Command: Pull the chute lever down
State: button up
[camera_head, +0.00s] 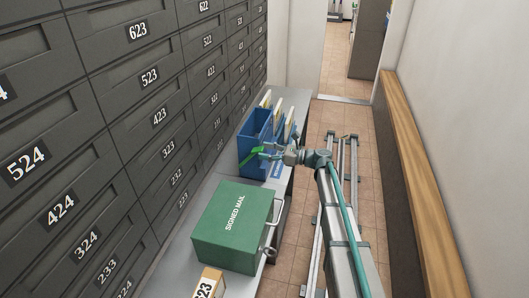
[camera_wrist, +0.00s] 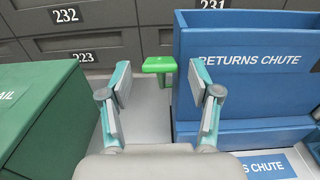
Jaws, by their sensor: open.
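The blue returns chute (camera_wrist: 245,95) fills the right of the wrist view; in the head view the blue chute (camera_head: 256,132) stands on the grey shelf. The chute lever has a bright green handle (camera_wrist: 159,64) at the chute's left side; its green part (camera_head: 251,157) also shows in the head view. My gripper (camera_wrist: 161,85) is open and empty. The green handle appears between and beyond its fingertips, with no clear contact. In the head view my gripper (camera_head: 268,153) is close beside the chute, partly overlapping the lever. The lever's shaft is mostly hidden.
A green box marked signed mail (camera_head: 236,226) stands on the grey shelf (camera_head: 196,262) left of my gripper. Numbered mailboxes (camera_head: 150,77) form the wall behind. Several upright pale items (camera_head: 290,108) stand beyond the chute. Bare shelf shows between box and chute.

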jog(key=shift+w+a, duration=0.1)
jog(key=shift+a, duration=0.25)
grip_shut()
